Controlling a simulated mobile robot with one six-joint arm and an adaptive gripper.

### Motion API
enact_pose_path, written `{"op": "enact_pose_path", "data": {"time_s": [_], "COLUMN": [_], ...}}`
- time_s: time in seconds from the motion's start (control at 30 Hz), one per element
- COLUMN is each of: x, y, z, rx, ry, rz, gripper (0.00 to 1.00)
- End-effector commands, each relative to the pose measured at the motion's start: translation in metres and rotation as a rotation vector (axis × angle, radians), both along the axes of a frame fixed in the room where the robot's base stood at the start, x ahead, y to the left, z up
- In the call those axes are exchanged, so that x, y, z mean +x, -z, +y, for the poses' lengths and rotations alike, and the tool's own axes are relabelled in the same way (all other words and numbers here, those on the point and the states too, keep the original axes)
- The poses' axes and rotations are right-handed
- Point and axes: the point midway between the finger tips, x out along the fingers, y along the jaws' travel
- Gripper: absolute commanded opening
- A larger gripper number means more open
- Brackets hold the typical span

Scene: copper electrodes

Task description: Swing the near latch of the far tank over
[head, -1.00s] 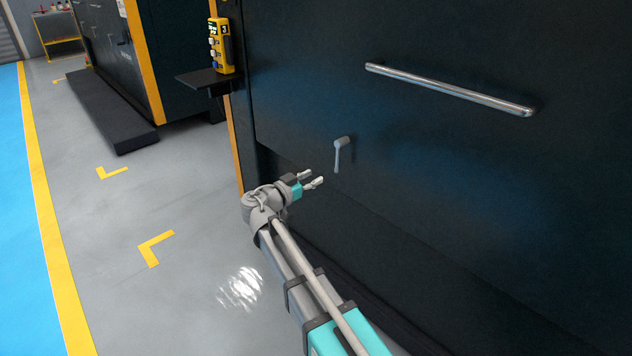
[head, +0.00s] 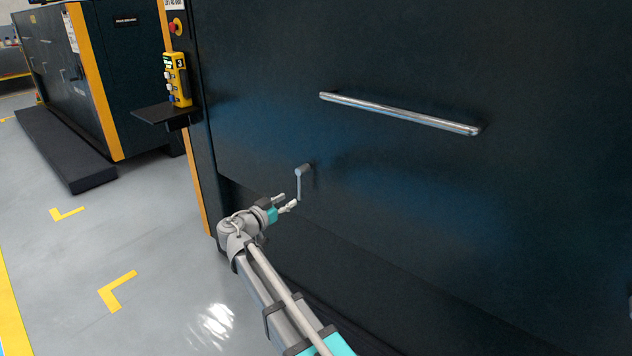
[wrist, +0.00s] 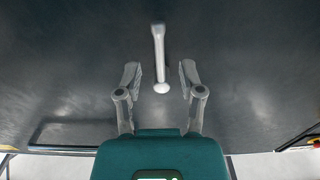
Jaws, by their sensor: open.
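The latch (head: 299,183) is a small grey lever on the dark front panel of the tank (head: 400,190). It hangs down from its pivot in the head view. In the wrist view the latch (wrist: 158,58) shows ahead, with its rounded free end between the fingertips and its pivot end farther up the picture. My gripper (head: 287,202) is open, just by the latch's lower end. In the wrist view my gripper (wrist: 160,76) has one finger on each side of the latch, with a gap on both sides. I see no contact.
A long metal bar handle (head: 400,113) crosses the panel above right. A yellow control pendant (head: 177,80) sits at a small black shelf (head: 166,114) on the left. Another dark tank (head: 90,80) with a low black step (head: 65,150) stands beyond. The grey floor on the left is open.

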Motion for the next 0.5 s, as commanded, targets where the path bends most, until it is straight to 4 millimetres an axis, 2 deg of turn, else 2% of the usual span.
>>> {"op": "enact_pose_path", "data": {"time_s": [0.5], "x": [0.035], "y": [0.0], "z": [-0.027], "rx": [0.0], "ry": [0.002], "rz": [0.0], "gripper": [0.5]}}
